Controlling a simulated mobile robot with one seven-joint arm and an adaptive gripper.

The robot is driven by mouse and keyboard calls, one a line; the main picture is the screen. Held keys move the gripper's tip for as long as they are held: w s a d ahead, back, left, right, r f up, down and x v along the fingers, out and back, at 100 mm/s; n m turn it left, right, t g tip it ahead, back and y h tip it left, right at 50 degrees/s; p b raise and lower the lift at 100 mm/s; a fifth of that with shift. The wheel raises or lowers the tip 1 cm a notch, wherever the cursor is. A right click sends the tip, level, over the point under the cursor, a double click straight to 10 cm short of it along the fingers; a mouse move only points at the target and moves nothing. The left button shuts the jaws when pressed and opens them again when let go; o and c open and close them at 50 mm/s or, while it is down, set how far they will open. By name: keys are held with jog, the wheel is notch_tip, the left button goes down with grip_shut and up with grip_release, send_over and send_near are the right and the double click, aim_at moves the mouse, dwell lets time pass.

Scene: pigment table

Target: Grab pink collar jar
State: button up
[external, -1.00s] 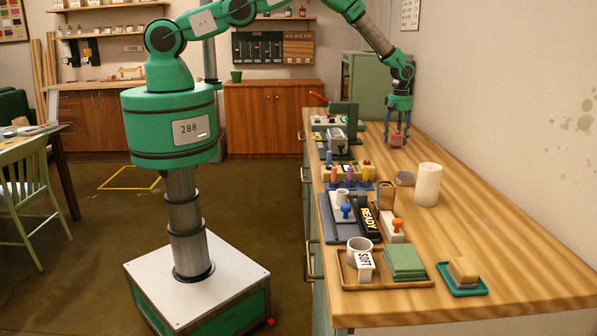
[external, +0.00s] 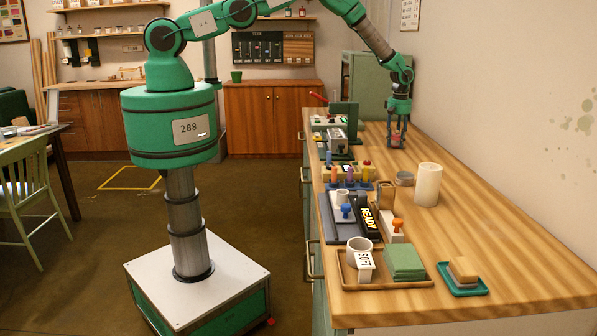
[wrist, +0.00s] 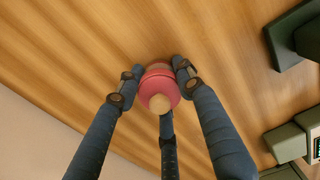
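The pink collar jar (wrist: 158,88) is at the centre of the wrist view, seen from above, with a pink body and a pale round top. In the external view the jar (external: 396,141) is small, at the far end of the wooden table, between my fingers. My gripper (wrist: 158,72) has three dark blue fingers around the jar, two at its left and right sides and one below it in the picture. The side fingertips look in contact with it, so my gripper is shut on it. Whether the jar touches the table is hard to tell.
A white cylinder (external: 428,185) and a low grey tin (external: 404,179) stand nearer on the table (external: 490,220). Racks, stamps and a tray (external: 350,277) line its left side. Dark green equipment (wrist: 290,38) is at the wrist view's right. Table right of the jar is clear.

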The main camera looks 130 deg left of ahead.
jog(key=c, duration=0.4)
jog(key=shift+r, duration=0.25)
jog(key=shift+r, duration=0.9)
jog(key=shift+s+d+r+b, duration=0.1)
jog(key=shift+d+r+b, duration=0.1)
jog(key=shift+r, duration=0.15)
jog(key=shift+s+d+r+b, duration=0.1)
jog(key=shift+r+b, duration=0.1)
jog(key=shift+r, duration=0.1)
jog(key=s+d, duration=0.3)
jog(key=d, duration=0.1)
jog(key=s+d+r+b, duration=0.1)
jog(key=s+d, duration=0.2)
jog(key=d, duration=0.1)
jog(key=s+d, duration=0.3)
jog(key=d, duration=0.1)
jog(key=shift+d+r, duration=0.15)
jog(key=shift+r, duration=0.05)
